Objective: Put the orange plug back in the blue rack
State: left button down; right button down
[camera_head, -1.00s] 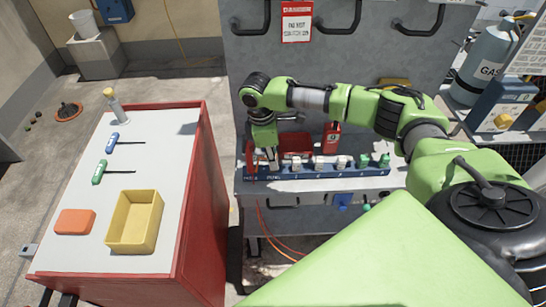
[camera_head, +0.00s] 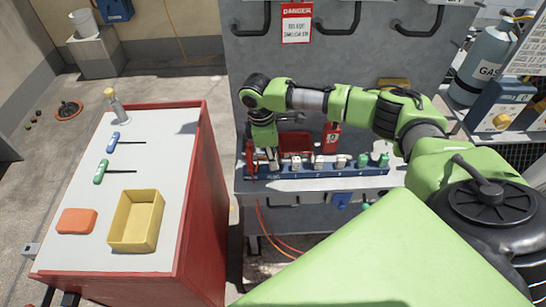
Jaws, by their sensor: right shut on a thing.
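The blue rack (camera_head: 318,172) lies along the grey bench in front of the tall grey panel. White plugs (camera_head: 319,162) stand in its middle and green plugs (camera_head: 363,160) at its right end. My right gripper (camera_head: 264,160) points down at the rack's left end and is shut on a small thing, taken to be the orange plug. The fingers and the small scale hide most of that thing, so I cannot tell whether it is seated in the rack or just above it. My left gripper is not in view.
A red box (camera_head: 296,143) and a red bottle (camera_head: 332,138) stand close behind the rack. On the left, a red-sided cart (camera_head: 202,200) carries a yellow bin (camera_head: 136,222), an orange block (camera_head: 76,221), two screwdrivers and a spray bottle (camera_head: 116,106). A gas cylinder (camera_head: 484,65) stands right.

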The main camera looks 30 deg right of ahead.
jog(key=shift+f, duration=0.8)
dwell(0.8)
jog(key=c, duration=1.9)
grip_release()
jog(key=shift+r, duration=0.15)
jog(key=r, duration=0.4)
jog(key=a+r, duration=0.1)
jog(key=r, duration=0.2)
jog(key=w+r, duration=0.1)
jog(key=r, duration=0.3)
jog(key=shift+a+r, duration=0.25)
jog(key=shift+r, duration=0.05)
